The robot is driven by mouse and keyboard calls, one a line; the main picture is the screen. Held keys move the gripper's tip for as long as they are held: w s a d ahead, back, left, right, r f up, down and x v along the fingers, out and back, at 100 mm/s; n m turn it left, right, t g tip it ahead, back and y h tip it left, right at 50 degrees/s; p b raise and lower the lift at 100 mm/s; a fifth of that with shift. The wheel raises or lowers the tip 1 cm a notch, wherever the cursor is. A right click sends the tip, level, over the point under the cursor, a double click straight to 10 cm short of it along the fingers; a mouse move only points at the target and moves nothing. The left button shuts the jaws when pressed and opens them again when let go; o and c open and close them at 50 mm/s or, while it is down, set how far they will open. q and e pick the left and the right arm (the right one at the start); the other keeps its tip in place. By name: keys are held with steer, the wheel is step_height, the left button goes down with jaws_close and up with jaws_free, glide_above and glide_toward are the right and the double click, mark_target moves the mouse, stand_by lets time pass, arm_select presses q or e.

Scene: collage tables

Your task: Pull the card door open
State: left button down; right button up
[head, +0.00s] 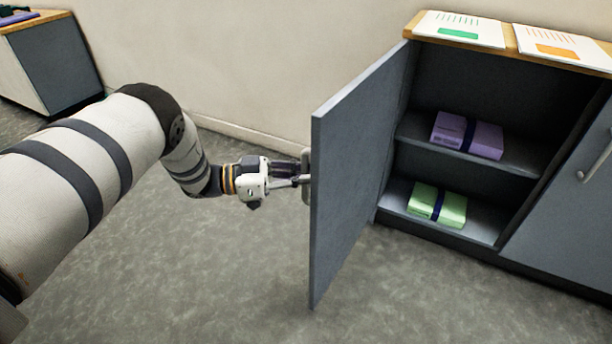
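The grey cabinet door (355,175) stands wide open, swung out from the left side of the cabinet toward me. My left gripper (302,175) is at the door's outer face, at the handle (306,172). The fingers reach the handle and seem to be around it, but the door edge and the gripper itself hide part of the contact. Inside the open cabinet, a purple card pack (467,136) with a dark band lies on the upper shelf. A green card pack (437,205) with a dark band lies on the bottom. My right gripper is not in view.
The right cabinet door (575,190) is shut and has a metal handle (594,162). Two printed sheets, one with a green block (460,27) and one with an orange block (565,48), lie on the wooden top. Another cabinet (52,65) stands far left. The floor before the door is clear.

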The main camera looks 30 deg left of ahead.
arm_select(q)
steer(key=shift+s+a+f, duration=0.15)
steer(key=shift+s+f, duration=0.1)
steer(key=shift+f, duration=0.05)
steer(key=c, duration=1.8)
jaws_free()
steer(key=shift+o, duration=0.7)
steer(key=shift+r, duration=0.2)
steer(key=v, duration=1.2)
steer(key=shift+w, duration=0.1)
